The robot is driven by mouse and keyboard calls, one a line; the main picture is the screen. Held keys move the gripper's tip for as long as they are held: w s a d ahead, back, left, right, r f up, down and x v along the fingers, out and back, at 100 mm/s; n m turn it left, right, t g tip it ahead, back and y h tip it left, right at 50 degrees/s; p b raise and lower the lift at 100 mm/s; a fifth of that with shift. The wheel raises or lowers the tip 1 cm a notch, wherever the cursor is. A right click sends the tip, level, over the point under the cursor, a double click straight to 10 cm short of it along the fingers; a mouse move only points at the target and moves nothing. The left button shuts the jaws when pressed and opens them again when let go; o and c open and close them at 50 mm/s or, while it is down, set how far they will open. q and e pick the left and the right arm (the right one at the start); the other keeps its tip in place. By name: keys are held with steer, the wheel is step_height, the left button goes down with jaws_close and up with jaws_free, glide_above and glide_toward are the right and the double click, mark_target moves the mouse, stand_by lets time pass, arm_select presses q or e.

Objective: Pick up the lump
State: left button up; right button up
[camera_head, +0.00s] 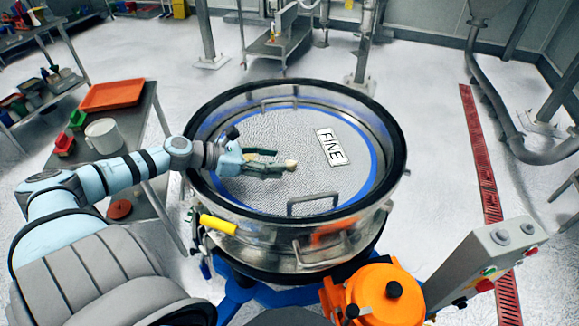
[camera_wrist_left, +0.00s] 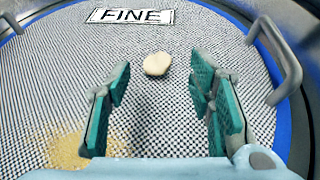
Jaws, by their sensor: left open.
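The lump (camera_wrist_left: 157,64) is a small cream-coloured piece on the fine mesh screen (camera_wrist_left: 60,75) of the sifter. In the head view the lump (camera_head: 291,165) shows just past the tips of my left gripper (camera_head: 279,162). In the left wrist view my left gripper (camera_wrist_left: 160,95) is open, with teal-padded fingers apart and nothing between them. The lump lies ahead of the fingertips, roughly centred between them, and I see no contact. The right gripper is not in view.
A "FINE" label (camera_head: 331,147) lies on the mesh beyond the lump. A metal handle (camera_head: 312,200) stands near the rim, and the sifter's dark rim (camera_head: 397,130) surrounds the screen. Tan powder (camera_wrist_left: 68,148) lies at the lower left in the wrist view. A table with an orange tray (camera_head: 111,94) stands left.

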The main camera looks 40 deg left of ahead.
mark_target(292, 162)
arm_select(q)
steer(key=shift+b+x, duration=0.4)
steer(key=shift+x, duration=0.45)
steer(key=x, duration=0.4)
steer(key=shift+w+r, duration=0.1)
steer(key=shift+w, duration=0.15)
steer(key=shift+d, duration=0.15)
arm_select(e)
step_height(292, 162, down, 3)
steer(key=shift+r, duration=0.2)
arm_select(q)
steer(key=shift+s, duration=0.1)
steer(key=c, duration=0.9)
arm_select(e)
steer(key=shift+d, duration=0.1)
